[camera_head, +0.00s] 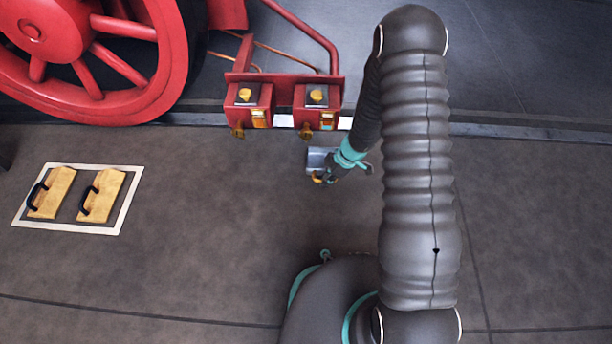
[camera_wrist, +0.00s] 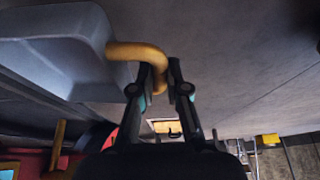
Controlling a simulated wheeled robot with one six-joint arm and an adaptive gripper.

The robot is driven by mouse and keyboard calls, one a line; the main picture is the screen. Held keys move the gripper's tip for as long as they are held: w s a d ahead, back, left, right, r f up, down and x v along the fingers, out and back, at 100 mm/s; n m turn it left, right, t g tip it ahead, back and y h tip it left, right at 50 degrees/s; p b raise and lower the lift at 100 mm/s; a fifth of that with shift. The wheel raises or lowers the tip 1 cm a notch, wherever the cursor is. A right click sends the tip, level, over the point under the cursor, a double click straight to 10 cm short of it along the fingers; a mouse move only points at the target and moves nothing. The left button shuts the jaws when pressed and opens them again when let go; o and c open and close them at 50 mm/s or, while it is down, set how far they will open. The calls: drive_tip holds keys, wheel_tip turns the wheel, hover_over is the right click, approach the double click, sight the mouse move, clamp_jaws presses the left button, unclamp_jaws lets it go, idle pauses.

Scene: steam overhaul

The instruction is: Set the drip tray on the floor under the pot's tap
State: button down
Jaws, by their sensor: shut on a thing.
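The drip tray (camera_head: 317,157) is a small blue-grey tray with a yellow handle. My gripper (camera_head: 330,178) is shut on that handle, as the wrist view shows, with its fingers (camera_wrist: 160,90) on either side of the yellow bar (camera_wrist: 136,51). The tray's grey wall (camera_wrist: 60,48) fills the upper left there. Two red pots (camera_head: 248,97) (camera_head: 317,97) with yellow caps hang at the engine's side, each with a brass tap (camera_head: 238,132) (camera_head: 306,132). The tray shows just below and right of the right pot's tap. Its height above the floor is unclear.
A big red wheel (camera_head: 95,52) stands on the rail (camera_head: 215,118) at upper left. Two yellow wooden blocks with dark handles (camera_head: 50,192) (camera_head: 101,195) lie in a white-outlined patch on the left. The dark floor (camera_head: 215,230) between is clear.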

sight(308, 173)
drive_tip(key=w+a+f, duration=0.1)
drive_tip(key=a, duration=0.1)
drive_tip(key=w+a+f, duration=0.3)
drive_tip(key=a, duration=0.1)
drive_tip(key=shift+w+a+f, duration=0.15)
drive_tip(key=shift+a+f, duration=0.15)
drive_tip(key=shift+f, duration=2.15)
drive_tip(key=c, duration=1.2)
unclamp_jaws()
drive_tip(key=shift+r, duration=0.1)
drive_tip(key=p+v, duration=0.1)
drive_tip(key=v, duration=1.1)
drive_tip(key=shift+r, duration=0.1)
